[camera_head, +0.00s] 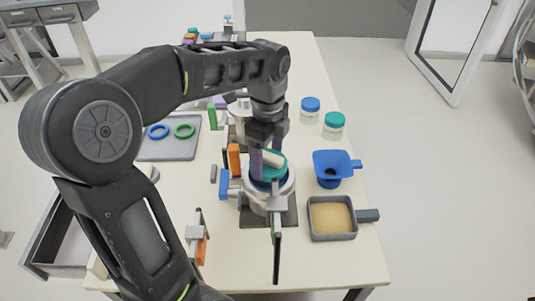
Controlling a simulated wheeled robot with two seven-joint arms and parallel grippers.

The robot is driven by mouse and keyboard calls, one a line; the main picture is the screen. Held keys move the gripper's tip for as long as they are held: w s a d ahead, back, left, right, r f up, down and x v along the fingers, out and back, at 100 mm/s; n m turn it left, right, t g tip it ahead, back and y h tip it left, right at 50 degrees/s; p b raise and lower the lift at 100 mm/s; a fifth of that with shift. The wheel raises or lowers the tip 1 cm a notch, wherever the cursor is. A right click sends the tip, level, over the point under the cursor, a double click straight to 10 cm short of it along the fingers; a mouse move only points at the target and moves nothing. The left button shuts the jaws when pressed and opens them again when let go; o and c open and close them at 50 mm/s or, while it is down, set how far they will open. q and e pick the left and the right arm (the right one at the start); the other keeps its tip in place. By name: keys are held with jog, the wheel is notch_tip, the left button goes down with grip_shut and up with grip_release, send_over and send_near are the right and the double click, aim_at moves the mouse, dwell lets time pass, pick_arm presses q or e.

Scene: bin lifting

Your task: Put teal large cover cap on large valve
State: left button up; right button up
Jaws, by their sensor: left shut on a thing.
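The teal large cover cap (275,171) is held between the fingers of my left gripper (266,160). It sits over the top of the large valve (265,202), a grey round body on a dark square base. A dark blue ring shows around and below the cap at the valve's top. I cannot tell whether the cap touches the valve or hovers just above it. The gripper points down and hides the far side of the cap. My right gripper is not in view.
A blue funnel (332,166) and a pan of tan material (331,217) stand right of the valve. Two jars with blue (310,104) and teal (334,119) lids stand behind them. A grey tray (168,148) holds a blue and a green ring. Upright handles surround the valve.

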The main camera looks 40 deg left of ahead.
pick_arm(q)
jog(key=shift+f, duration=0.15)
jog(key=shift+f+b, duration=0.35)
jog(key=shift+f, duration=0.3)
jog(key=shift+r, duration=0.2)
dwell(1.2)
jog(key=shift+f, duration=0.45)
dwell(1.1)
jog(key=o, duration=1.2)
jog(key=shift+c, duration=0.2)
jog(key=shift+r, duration=0.1)
jog(key=shift+r+p, duration=2.55)
jog(key=shift+r, duration=0.6)
